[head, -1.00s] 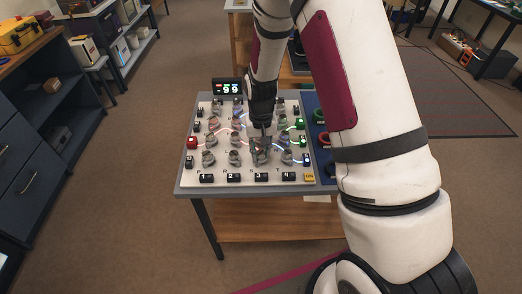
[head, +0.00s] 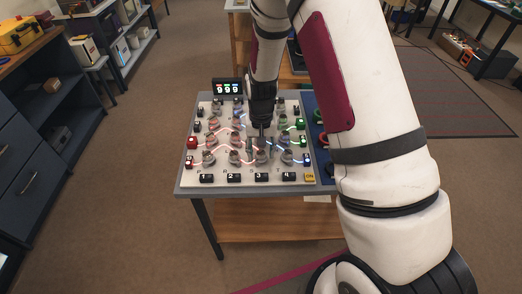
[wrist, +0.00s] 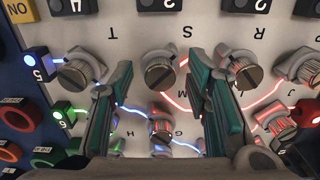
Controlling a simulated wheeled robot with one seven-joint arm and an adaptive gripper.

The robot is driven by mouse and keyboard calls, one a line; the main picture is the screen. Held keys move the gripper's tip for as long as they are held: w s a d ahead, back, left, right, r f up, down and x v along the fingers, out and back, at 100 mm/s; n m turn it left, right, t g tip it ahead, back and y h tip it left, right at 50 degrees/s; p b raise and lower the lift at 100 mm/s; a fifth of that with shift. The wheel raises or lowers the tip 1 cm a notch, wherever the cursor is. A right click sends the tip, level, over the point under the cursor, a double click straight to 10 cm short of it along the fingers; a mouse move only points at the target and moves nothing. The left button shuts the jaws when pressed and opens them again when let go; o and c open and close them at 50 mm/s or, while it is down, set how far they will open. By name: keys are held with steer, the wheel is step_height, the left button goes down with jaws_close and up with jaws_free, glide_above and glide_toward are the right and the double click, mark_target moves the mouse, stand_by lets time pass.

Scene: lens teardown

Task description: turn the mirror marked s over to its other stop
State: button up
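The mirror marked S (wrist: 160,72) is a round grey knob with a slotted top, in the near row of the board. It also shows in the head view (head: 261,158), partly covered by my gripper. My gripper (wrist: 160,66) is open, with one teal-padded finger on each side of this mirror and clear gaps between. In the head view my gripper (head: 261,143) points down over the near row. Which stop the mirror rests against cannot be told.
The mirror by T (wrist: 80,72) and the mirror by R (wrist: 240,72) stand close outside my fingers. Red and blue light lines cross the white board (head: 215,172). A display (head: 228,87) stands at the back, and numbered black blocks (head: 233,178) line the front.

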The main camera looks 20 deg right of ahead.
mark_target(261, 153)
step_height(261, 153, up, 12)
stand_by(0.7)
stand_by(0.4)
steer(key=s+r+n+t, duration=0.2)
steer(key=s+r, duration=0.7)
steer(key=r, duration=0.6)
steer(key=s+r+n+t, duration=0.1)
steer(key=s+r, duration=0.2)
steer(key=s, duration=0.5)
steer(key=s+r+t, duration=0.1)
steer(key=s+r, duration=0.2)
steer(key=s, duration=0.5)
steer(key=shift+s+d+n+t, duration=0.15)
steer(key=shift+s+n+t, duration=0.1)
steer(key=shift+n+t, duration=0.15)
